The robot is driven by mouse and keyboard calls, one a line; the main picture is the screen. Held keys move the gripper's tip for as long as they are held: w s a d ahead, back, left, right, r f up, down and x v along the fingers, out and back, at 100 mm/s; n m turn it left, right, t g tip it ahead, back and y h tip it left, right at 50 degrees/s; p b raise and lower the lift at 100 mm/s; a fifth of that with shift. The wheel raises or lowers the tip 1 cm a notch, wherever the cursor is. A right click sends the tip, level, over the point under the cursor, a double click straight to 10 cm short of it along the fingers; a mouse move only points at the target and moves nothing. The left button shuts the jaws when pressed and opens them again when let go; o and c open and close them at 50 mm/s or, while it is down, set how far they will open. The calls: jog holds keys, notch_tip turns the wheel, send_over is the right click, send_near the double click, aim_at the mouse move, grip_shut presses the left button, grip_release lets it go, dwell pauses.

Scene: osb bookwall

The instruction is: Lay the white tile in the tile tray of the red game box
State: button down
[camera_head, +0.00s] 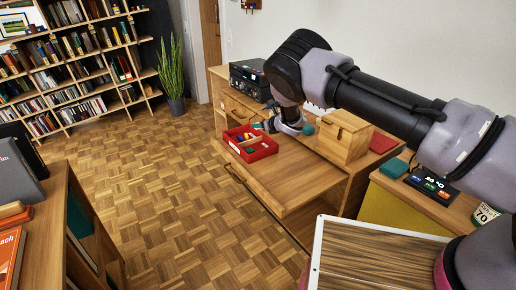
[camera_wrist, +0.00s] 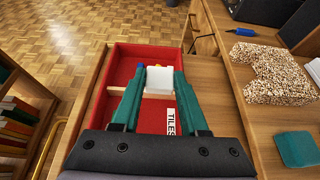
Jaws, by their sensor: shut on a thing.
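The red game box (camera_head: 250,146) is open on the wooden desk, and it also shows in the wrist view (camera_wrist: 118,65). A pale wooden divider (camera_wrist: 117,91) crosses its inside. A white "TILES" label (camera_wrist: 171,121) lies in its near part, towards my gripper. My gripper (camera_wrist: 159,76) has teal fingers and is shut on the white tile (camera_wrist: 160,80). The tile is over the box near the divider line; its height above the floor of the box is hard to tell. The fingers and palm hide part of the near compartment. Small blue and yellow bits show just behind the tile.
To the right of the box in the wrist view are a speckled block (camera_wrist: 275,75) and a teal block (camera_wrist: 297,149). A wooden box (camera_head: 344,136) stands on the desk right of my gripper, and a black device (camera_head: 250,78) stands behind. Bare desk lies in front.

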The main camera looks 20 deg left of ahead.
notch_tip(320, 180, down, 10)
jog(key=shift+a+r, duration=0.1)
jog(key=shift+r, duration=0.1)
dwell(0.3)
jog(key=c, duration=0.7)
grip_release()
